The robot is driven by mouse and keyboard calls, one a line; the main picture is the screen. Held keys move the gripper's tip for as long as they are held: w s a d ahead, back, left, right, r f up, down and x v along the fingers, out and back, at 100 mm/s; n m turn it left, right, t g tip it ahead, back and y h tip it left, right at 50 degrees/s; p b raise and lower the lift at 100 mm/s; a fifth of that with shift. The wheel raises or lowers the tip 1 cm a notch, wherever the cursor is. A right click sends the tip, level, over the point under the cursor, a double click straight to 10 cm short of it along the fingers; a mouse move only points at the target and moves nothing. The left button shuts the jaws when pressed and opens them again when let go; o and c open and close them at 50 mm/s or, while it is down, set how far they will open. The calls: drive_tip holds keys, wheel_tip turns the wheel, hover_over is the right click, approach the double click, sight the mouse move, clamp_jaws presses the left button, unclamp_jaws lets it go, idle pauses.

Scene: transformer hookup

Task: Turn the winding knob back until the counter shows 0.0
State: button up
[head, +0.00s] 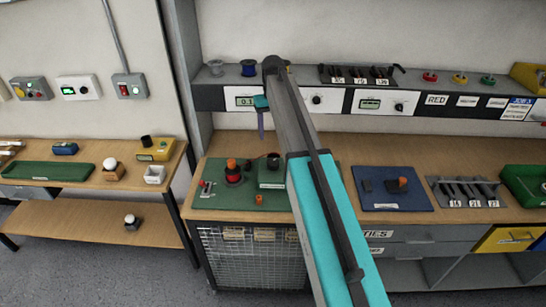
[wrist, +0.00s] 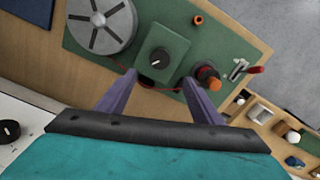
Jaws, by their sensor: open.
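A green box (wrist: 162,62) carries a round black knob (wrist: 159,57) with a white pointer mark, on a green board. In the head view the box (head: 271,178) is partly behind my arm, with the black knob (head: 273,159) on top. In the head view the gripper (head: 261,120) hangs by the shelf front.
The green board also holds an orange-capped red post (wrist: 208,76) and a red-handled lever (wrist: 242,71). A grey slotted disc (wrist: 101,25) lies beside the box. A second display (head: 370,104) and a blue mat (head: 395,197) are right of my arm.

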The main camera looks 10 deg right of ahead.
sight(273, 161)
drive_tip(key=shift+f, duration=0.1)
idle(0.3)
wheel_tip(273, 161, down, 14)
drive_tip(key=b, duration=0.7)
drive_tip(key=shift+r, duration=0.2)
drive_tip(key=c, duration=1.1)
